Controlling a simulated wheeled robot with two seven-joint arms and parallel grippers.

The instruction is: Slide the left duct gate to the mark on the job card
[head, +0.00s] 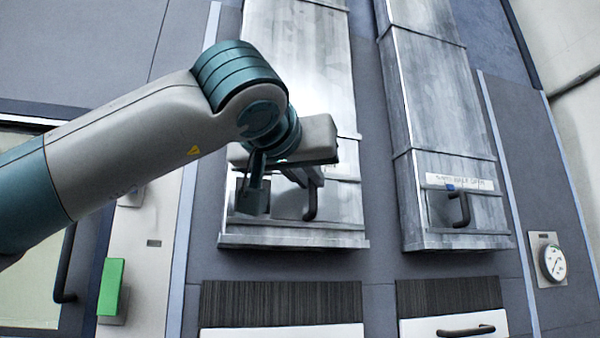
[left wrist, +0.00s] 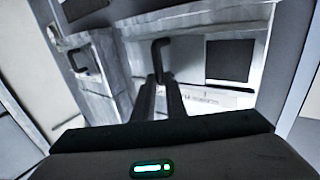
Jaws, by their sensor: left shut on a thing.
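The left duct (head: 300,60) is a tall grey metal shaft. Its gate has a dark upright handle (head: 311,203) near the duct's bottom edge. My left gripper (head: 314,178) is at this handle, and its fingers are shut on it. In the left wrist view, the two dark fingers (left wrist: 160,98) meet the handle (left wrist: 158,55). That view also shows a dark square (left wrist: 230,60) beside the handle and a pale printed strip (left wrist: 205,98), too small to read. My arm hides part of the gate in the head view. I cannot make out a job card. My right gripper is out of view.
The right duct (head: 445,90) has its own dark handle (head: 459,208), a printed strip (head: 475,184) and a small blue marker (head: 450,187). A dial gauge (head: 553,262) is at right. A green block (head: 111,288) is on the wall at lower left. Drawer fronts lie below the ducts.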

